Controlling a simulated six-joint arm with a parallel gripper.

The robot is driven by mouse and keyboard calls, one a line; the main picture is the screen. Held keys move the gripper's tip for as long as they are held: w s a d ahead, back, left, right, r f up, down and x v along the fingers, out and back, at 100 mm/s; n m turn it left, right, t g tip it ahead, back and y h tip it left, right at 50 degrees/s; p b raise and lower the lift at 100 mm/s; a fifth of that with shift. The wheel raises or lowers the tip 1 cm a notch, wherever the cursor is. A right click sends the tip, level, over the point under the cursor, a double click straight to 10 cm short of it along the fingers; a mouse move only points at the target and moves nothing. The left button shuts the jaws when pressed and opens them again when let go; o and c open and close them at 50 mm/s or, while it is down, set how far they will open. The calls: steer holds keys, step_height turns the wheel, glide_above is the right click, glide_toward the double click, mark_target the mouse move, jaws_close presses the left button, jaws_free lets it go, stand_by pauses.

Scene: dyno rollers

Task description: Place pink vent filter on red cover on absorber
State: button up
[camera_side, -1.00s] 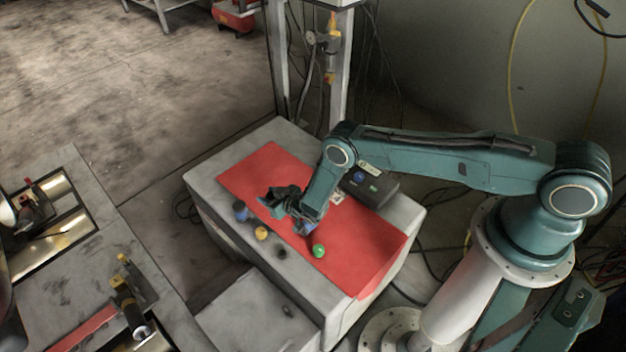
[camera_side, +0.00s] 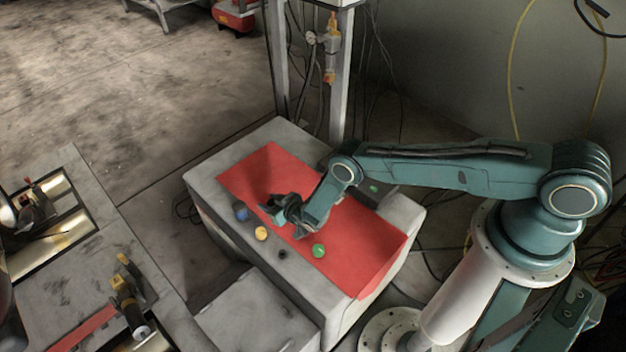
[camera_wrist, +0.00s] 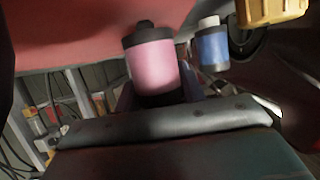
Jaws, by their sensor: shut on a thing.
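The pink vent filter (camera_wrist: 153,66) is a pink cylinder with a black cap, seen in the wrist view between the fingers of my gripper (camera_wrist: 160,95). My gripper (camera_side: 284,210) is shut on it and is low over the red cover (camera_side: 370,245) in the side view. I cannot make out the filter in the side view; my gripper hides it. The red cover lies flat along the grey block-shaped absorber (camera_side: 209,181) and hangs over its near right end. Red surface (camera_wrist: 85,30) also fills the upper left of the wrist view.
A blue cylinder (camera_wrist: 211,48) is close right of the filter in the wrist view. The cover's right half is clear.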

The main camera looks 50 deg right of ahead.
steer(key=shift+f, duration=0.15)
steer(key=o, duration=1)
steer(key=shift+v, duration=6.05)
